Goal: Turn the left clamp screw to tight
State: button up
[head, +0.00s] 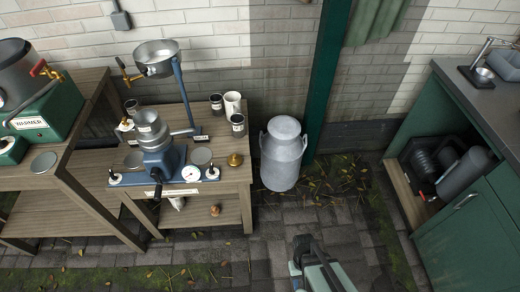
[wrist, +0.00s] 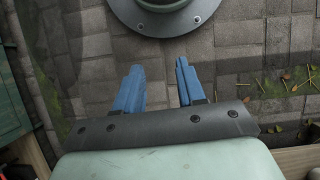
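The blue cream separator (head: 160,160) stands on a slatted wooden bench. The left clamp screw (head: 115,178) is a small pale knob with a dark centre at the left end of its blue base. A similar right clamp screw (head: 212,173) sits at the other end. The left screw's setting is too small to read. My gripper (wrist: 158,66) shows two blue fingers spread apart with nothing between them, above paving. In the head view my arm is at the bottom centre, well to the right of and apart from the bench. The clamp screws are not in the wrist view.
A metal bowl (head: 157,56) stands above the separator on a blue post. Dark cups (head: 238,125) and a brass weight (head: 235,160) are on the bench. A milk churn (head: 282,155) stands right of it. A green cabinet (head: 470,235) is at right. Paving between is clear.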

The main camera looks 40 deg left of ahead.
aim_at(113, 176)
jog(key=s+a+r+n+y, duration=0.2)
jog(key=s+a+n+y, duration=0.1)
jog(key=s+a, duration=1.1)
jog(key=s+a+r+n+y, duration=0.25)
jog(key=s+a, duration=0.75)
jog(key=a, duration=0.8)
jog(key=s+a+r+n+y, duration=0.2)
jog(key=s+a+n+y, duration=0.1)
jog(key=s+a, duration=1.1)
jog(key=w+a+r+m+y, duration=0.1)
jog(key=w+a+r+y, duration=0.15)
jog(key=a, duration=0.55)
jog(key=w+a+r+y, duration=0.1)
jog(key=a+r+y, duration=0.3)
jog(key=a, duration=0.4)
jog(key=w+a+r+m+t+y, duration=0.2)
jog(key=w+a+r+t+y, duration=0.3)
jog(key=w+r+t, duration=0.45)
jog(key=shift+g+y, duration=0.35)
jog(key=shift+y, duration=0.15)
jog(key=x, duration=1.2)
jog(key=shift+w+a, duration=0.1)
jog(key=shift+a, duration=0.05)
